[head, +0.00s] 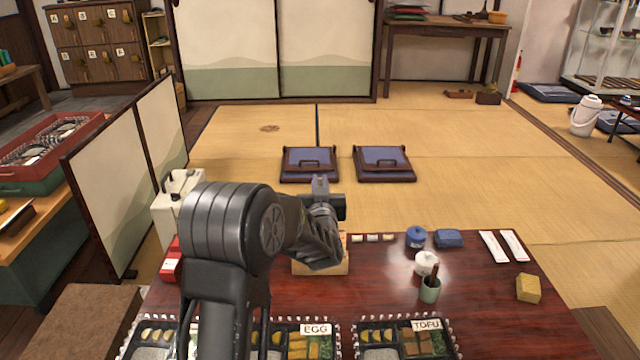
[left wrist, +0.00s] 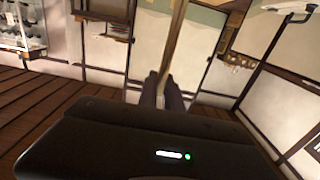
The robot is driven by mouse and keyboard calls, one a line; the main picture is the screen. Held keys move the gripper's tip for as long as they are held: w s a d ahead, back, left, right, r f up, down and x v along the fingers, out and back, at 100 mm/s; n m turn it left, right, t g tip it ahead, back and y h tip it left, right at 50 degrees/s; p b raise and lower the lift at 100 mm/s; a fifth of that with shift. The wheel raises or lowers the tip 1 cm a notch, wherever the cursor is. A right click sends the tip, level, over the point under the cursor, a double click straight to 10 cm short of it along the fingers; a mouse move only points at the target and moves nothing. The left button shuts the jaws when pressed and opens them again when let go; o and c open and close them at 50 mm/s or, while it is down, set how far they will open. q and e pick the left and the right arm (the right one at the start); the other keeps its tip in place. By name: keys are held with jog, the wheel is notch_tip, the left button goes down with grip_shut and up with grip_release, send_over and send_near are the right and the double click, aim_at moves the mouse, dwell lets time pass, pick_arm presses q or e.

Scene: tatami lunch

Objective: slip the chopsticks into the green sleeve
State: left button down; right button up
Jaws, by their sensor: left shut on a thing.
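My left gripper (head: 320,188) is over the far side of the dark red table, above a pale wooden block or stand (head: 340,262) that my arm partly hides. In the left wrist view its dark fingers (left wrist: 164,92) are close together. A thin tan stick-like thing, seemingly the chopsticks (left wrist: 174,40), runs up from between them. The head view does not show what it holds. I cannot make out a green sleeve in either view. My right gripper is not in view.
On the table (head: 480,300) stand a green cup (head: 430,290) with dark sticks in it, a white pot (head: 426,263), a blue pot (head: 416,236), a blue folded item (head: 448,238) and a yellow block (head: 528,288). Bento boxes (head: 405,340) line the near edge. A folding screen (head: 125,190) stands left.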

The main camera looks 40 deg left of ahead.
pick_arm(q)
jog(key=shift+f+b, duration=0.8)
jog(key=shift+f, duration=0.2)
jog(key=shift+f, duration=0.15)
jog(key=shift+f+b, duration=0.85)
jog(key=c, duration=1.4)
grip_release()
jog(key=shift+c, duration=0.2)
jog(key=shift+o, duration=0.4)
jog(key=o, duration=0.4)
